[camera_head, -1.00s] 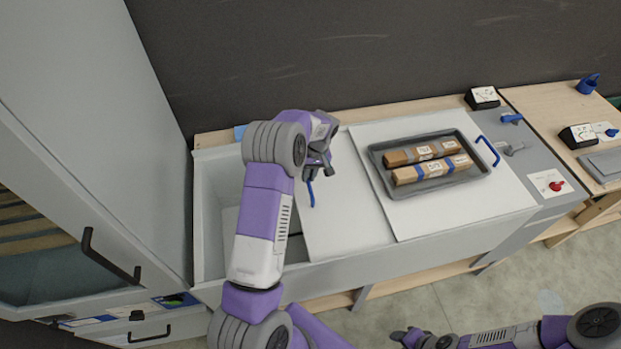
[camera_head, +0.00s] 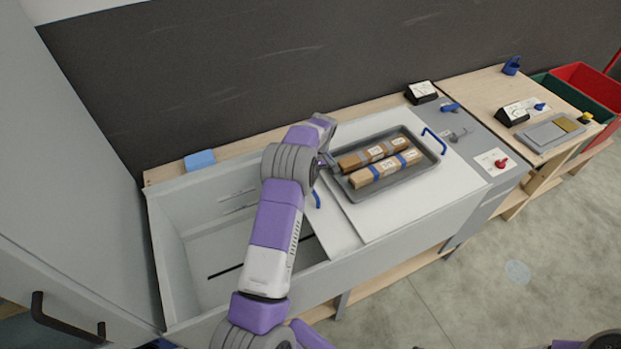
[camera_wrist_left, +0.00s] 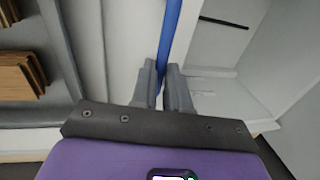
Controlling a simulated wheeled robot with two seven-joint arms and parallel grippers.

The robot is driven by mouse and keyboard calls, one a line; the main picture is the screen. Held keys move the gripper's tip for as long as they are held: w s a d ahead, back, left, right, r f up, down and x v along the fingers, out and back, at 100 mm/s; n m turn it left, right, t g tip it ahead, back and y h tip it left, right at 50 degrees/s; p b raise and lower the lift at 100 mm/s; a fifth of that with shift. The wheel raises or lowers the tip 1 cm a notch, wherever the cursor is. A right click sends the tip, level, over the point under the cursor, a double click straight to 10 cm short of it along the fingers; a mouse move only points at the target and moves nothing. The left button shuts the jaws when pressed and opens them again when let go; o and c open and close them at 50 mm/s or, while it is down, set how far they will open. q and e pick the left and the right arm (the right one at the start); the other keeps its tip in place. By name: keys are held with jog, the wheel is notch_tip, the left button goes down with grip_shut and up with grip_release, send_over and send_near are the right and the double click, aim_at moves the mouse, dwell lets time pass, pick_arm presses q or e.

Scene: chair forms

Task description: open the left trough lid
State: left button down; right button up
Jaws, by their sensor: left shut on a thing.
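The left trough lid (camera_head: 333,227) is a white panel, pushed right and mostly under the other white lid (camera_head: 419,216). Its blue handle (camera_head: 317,200) shows just below my left gripper (camera_head: 322,168). In the left wrist view my left gripper (camera_wrist_left: 164,88) is shut on the blue handle (camera_wrist_left: 171,40), which runs up between the fingers. The trough (camera_head: 168,250) is open on the left, with its pale inside and a dark slot visible. My wrist hides part of the lid's edge. My right gripper is out of view.
A grey tray (camera_head: 414,183) with two brown packages (camera_head: 375,152) sits on the right lid, close to my left gripper. A grey cabinet (camera_head: 80,200) with a dark handle stands at the left. A blue block (camera_head: 200,160) lies on the back ledge.

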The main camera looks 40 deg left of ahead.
pick_arm(q)
jog(key=c, duration=1.1)
grip_release()
jog(key=shift+r, duration=0.1)
jog(key=r, duration=0.2)
jog(key=w+r, duration=0.1)
jog(key=r, duration=0.4)
jog(key=shift+w+d+r, duration=0.15)
jog(key=shift+w+d, duration=0.05)
jog(key=shift+d, duration=0.15)
